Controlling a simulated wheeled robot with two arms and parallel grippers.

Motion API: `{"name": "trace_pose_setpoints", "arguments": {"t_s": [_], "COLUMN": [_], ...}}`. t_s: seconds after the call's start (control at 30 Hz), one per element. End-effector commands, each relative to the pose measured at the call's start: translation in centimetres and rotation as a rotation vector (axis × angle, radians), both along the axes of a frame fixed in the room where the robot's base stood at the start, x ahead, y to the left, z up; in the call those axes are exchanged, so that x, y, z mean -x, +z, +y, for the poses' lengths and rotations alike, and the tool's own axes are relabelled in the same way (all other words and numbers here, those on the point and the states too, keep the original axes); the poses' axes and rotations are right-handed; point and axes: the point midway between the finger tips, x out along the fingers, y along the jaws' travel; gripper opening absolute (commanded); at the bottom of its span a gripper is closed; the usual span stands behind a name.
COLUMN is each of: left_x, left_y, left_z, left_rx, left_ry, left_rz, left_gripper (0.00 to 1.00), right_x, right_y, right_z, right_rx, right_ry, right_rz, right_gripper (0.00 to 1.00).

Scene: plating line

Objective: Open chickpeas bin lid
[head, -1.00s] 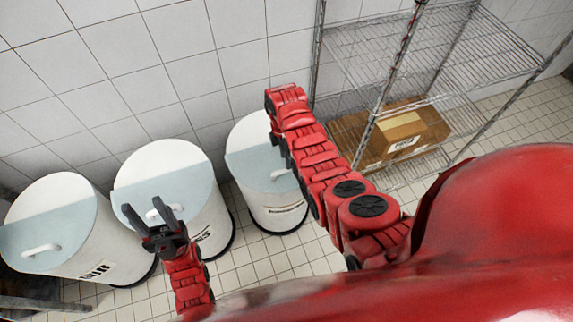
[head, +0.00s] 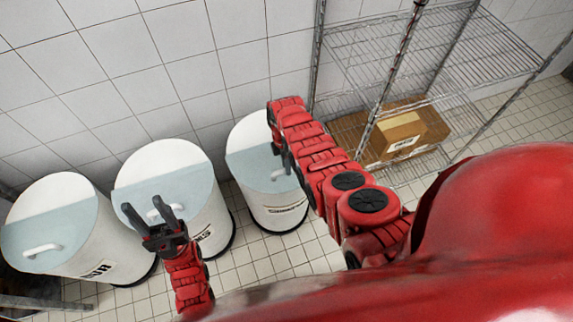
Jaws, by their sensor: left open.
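Three white round bins with pale blue front lid halves and white handles stand along the wall: a left bin (head: 62,190), a middle bin (head: 163,158) and a right bin (head: 270,205). All lids look shut. Their labels are too small to read surely, so I cannot tell which holds chickpeas. My left gripper (head: 150,214) is open and empty, in front of the middle bin's lid near its handle (head: 165,208); I cannot tell whether it touches.
A wire shelf rack (head: 425,50) stands at the right, with a cardboard box (head: 403,133) on its lower level. The tiled floor (head: 262,262) between the bins and my body is clear. A tiled wall is close behind the bins.

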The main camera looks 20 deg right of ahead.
Motion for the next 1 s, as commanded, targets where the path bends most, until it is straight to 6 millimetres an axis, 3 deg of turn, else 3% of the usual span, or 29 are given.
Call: {"name": "trace_pose_setpoints", "arguments": {"t_s": [0.03,0.13,1.0], "left_x": [0.0,0.0,0.0], "left_y": [0.0,0.0,0.01], "left_z": [0.0,0.0,0.0], "left_rx": [0.0,0.0,0.0], "left_ry": [0.0,0.0,0.0], "left_rz": [0.0,0.0,0.0], "left_gripper": [0.5,0.5,0.5], "right_x": [0.01,0.0,0.0], "right_y": [-0.01,0.0,0.01], "right_z": [0.0,0.0,-0.01], "right_rx": [0.0,0.0,0.0], "right_ry": [0.0,0.0,0.0], "right_rz": [0.0,0.0,0.0], "right_gripper": [0.18,0.01,0.0]}}
